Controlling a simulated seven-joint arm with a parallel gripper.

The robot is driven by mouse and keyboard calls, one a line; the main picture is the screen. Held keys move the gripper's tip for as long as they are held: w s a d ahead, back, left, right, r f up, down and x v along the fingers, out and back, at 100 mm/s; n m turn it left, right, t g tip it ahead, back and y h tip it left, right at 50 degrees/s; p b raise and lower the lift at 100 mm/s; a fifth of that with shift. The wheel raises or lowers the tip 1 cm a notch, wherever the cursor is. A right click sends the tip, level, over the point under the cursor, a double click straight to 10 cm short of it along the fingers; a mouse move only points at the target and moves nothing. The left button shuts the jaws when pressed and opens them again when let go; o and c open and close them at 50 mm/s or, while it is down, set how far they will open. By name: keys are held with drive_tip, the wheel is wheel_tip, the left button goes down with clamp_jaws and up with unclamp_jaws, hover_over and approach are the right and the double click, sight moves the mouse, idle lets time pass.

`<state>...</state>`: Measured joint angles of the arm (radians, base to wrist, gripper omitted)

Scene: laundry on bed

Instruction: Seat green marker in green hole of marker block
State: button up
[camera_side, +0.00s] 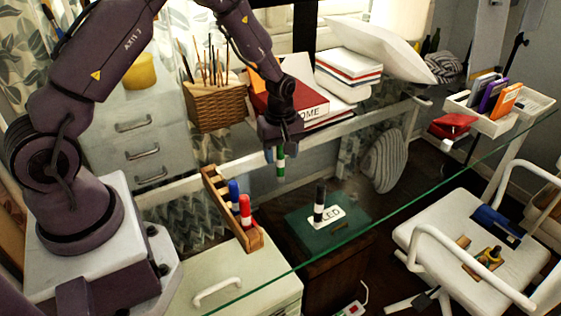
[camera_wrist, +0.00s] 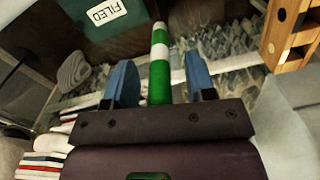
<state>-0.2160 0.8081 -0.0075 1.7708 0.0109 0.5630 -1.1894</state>
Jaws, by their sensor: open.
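The green marker (camera_side: 281,168) with a white band is upright below my gripper (camera_side: 281,153) in the side view. In the wrist view the green marker (camera_wrist: 159,75) lies between the two blue fingers of my gripper (camera_wrist: 159,60), with a visible gap on each side. My gripper is open around it. The wooden marker block (camera_side: 232,207) stands to the left and nearer the camera, holding a blue marker (camera_side: 234,192) and a red marker (camera_side: 245,210). Part of the block (camera_wrist: 292,38) shows at the wrist view's upper right. The green hole cannot be made out.
A black marker (camera_side: 319,203) stands upright, apart, to the right of the block, seen against a green box (camera_side: 345,222) labelled FILED. A glass edge (camera_side: 400,207) crosses the foreground. A wicker basket (camera_side: 215,107), books (camera_side: 300,104) and a white tray (camera_side: 483,122) are farther back.

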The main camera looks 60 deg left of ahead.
drive_tip(key=shift+f, duration=0.2)
clamp_jaws()
drive_tip(key=shift+r, duration=0.15)
